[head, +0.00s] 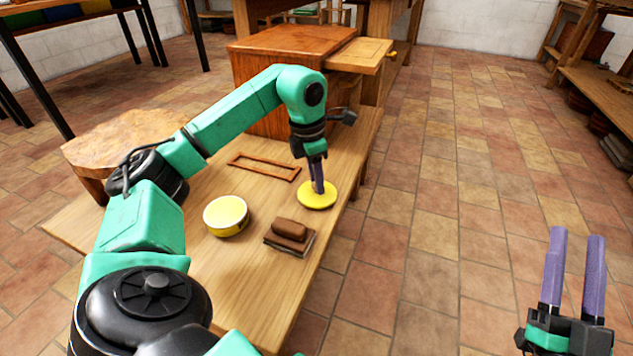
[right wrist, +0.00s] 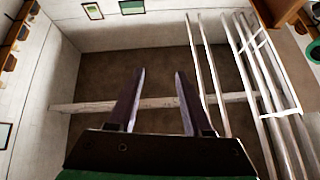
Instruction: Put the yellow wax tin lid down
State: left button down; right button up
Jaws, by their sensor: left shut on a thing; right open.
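The yellow wax tin lid (head: 309,201) is a flat round disc at the right edge of the wooden table, in the head view. My left gripper (head: 318,186) is shut on the lid from above. The lid is at or just above the table top; I cannot tell whether it touches. The yellow wax tin (head: 226,216) stands without its lid to the left, its pale top showing. My right gripper (head: 571,262) is open and empty, out over the tiled floor at the lower right. It also shows open in the right wrist view (right wrist: 158,75).
A brown brush-like block (head: 289,235) lies just in front of the lid. A thin wooden frame (head: 264,166) lies behind. A wooden cabinet with an open drawer (head: 358,54) stands at the table's back. The table's right edge (head: 337,226) is close to the lid.

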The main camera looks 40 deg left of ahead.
pick_arm(q)
jog(key=shift+f, duration=0.1)
pick_arm(e)
jog(key=shift+s+d+r, duration=0.1)
jog(key=shift+r, duration=0.6)
pick_arm(q)
jog(key=shift+f, duration=0.1)
jog(key=c, duration=0.6)
grip_release()
pick_arm(e)
jog(key=shift+r+t, duration=0.15)
jog(key=shift+t, duration=0.15)
